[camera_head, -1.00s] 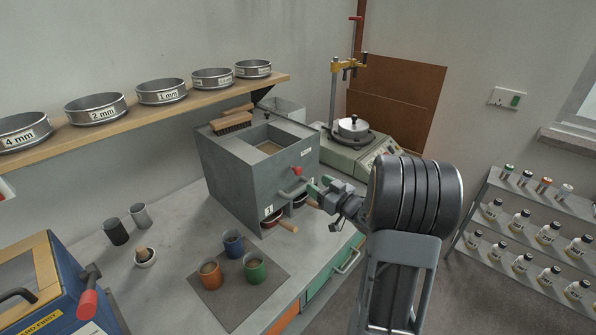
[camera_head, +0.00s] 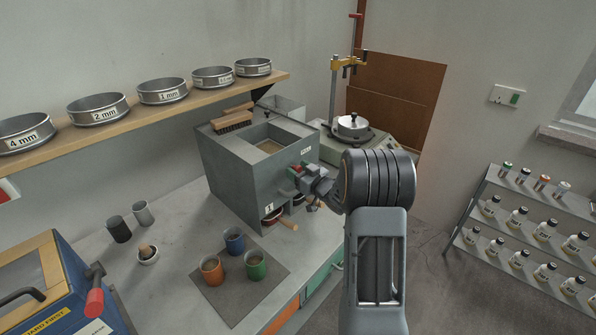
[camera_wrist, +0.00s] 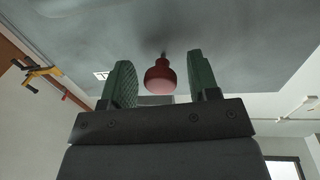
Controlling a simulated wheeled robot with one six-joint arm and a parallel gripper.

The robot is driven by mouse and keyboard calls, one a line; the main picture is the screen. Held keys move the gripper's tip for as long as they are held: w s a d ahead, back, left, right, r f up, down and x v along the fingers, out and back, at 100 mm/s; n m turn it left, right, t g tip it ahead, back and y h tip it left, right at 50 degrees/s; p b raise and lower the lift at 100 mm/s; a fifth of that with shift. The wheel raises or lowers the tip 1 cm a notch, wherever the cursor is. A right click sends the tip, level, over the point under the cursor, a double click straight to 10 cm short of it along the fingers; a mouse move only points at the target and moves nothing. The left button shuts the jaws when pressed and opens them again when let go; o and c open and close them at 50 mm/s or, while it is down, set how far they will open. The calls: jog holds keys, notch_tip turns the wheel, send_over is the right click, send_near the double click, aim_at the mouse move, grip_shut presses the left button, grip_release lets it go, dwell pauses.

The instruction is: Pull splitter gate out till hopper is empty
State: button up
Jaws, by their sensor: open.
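The grey splitter box (camera_head: 238,178) stands on the bench, with its open hopper (camera_head: 270,146) on top; sandy material shows inside. The red gate knob (camera_wrist: 160,76) is on the box's front and lies between my two green fingers in the wrist view. My gripper (camera_wrist: 163,84) is open around the knob, with a gap on each side. In the head view my gripper (camera_head: 297,175) is at the box's front and hides most of the knob.
Blue, orange and green cups (camera_head: 256,265) stand on a dark mat before the splitter. A brush (camera_head: 233,122) lies on the box's top. A shelf of sieves (camera_head: 98,107) runs along the wall. A machine with a lidded pan (camera_head: 351,127) stands behind.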

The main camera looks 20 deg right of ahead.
jog(key=shift+c, duration=0.4)
grip_shut()
jog(key=v, duration=0.4)
jog(key=shift+s+d+b, duration=0.15)
jog(key=shift+d+b, duration=0.15)
jog(key=shift+b, duration=0.05)
jog(key=shift+f, duration=0.1)
jog(key=shift+c, duration=0.3)
grip_release()
jog(key=shift+s+d, duration=0.15)
jog(key=shift+s, duration=0.05)
jog(key=shift+o, duration=0.7)
jog(key=shift+w, duration=0.1)
